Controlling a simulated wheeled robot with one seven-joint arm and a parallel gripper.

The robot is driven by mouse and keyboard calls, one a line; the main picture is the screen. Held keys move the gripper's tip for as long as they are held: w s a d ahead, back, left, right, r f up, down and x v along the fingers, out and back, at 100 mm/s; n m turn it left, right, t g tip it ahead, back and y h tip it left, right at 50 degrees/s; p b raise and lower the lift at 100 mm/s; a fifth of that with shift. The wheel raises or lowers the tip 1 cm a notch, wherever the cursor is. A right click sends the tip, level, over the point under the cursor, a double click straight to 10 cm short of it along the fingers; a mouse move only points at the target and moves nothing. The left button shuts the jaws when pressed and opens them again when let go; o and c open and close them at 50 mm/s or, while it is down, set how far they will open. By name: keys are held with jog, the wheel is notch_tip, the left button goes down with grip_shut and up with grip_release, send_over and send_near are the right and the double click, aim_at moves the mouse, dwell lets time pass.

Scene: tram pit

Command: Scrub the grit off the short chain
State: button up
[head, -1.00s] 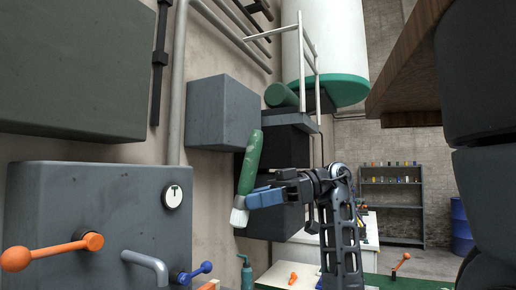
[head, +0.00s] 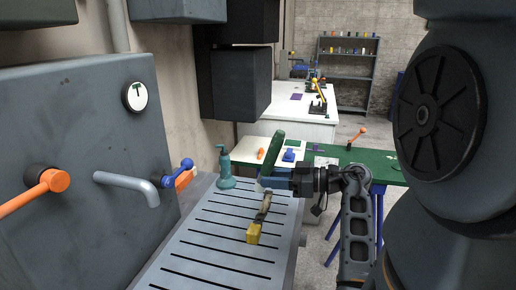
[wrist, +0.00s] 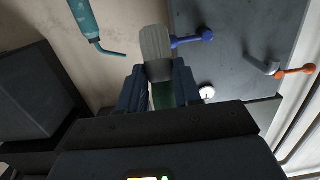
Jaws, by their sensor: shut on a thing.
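My gripper (head: 268,181) is shut on a green-handled brush-like tool (head: 272,152), held nearly upright above the far end of the slatted bench (head: 222,240). In the wrist view its pale, flat end (wrist: 155,45) sticks out from between the fingers (wrist: 160,88). On the slats, in front of and below my gripper, lies a narrow brownish strip (head: 263,208) with a yellow block (head: 254,233) at its near end. I cannot tell whether this strip is the short chain, and no grit can be made out.
A teal spouted bottle (head: 227,172) stands at the bench's back end. A grey wall box at left carries an orange lever (head: 48,184), a grey spout (head: 128,184) and a blue lever (head: 180,167). Dark boxes (head: 240,84) hang above. The near slats look clear.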

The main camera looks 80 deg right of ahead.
jog(key=shift+h, duration=0.3)
jog(key=f+b, duration=0.2)
jog(key=b, duration=0.1)
jog(key=f+b, duration=0.5)
jog(key=b, duration=0.1)
jog(key=shift+s+f+b, duration=0.25)
jog(key=shift+f+b, duration=0.05)
jog(key=shift+b, duration=0.1)
jog(key=shift+r, duration=0.1)
jog(key=o, duration=0.5)
jog(key=c, duration=0.5)
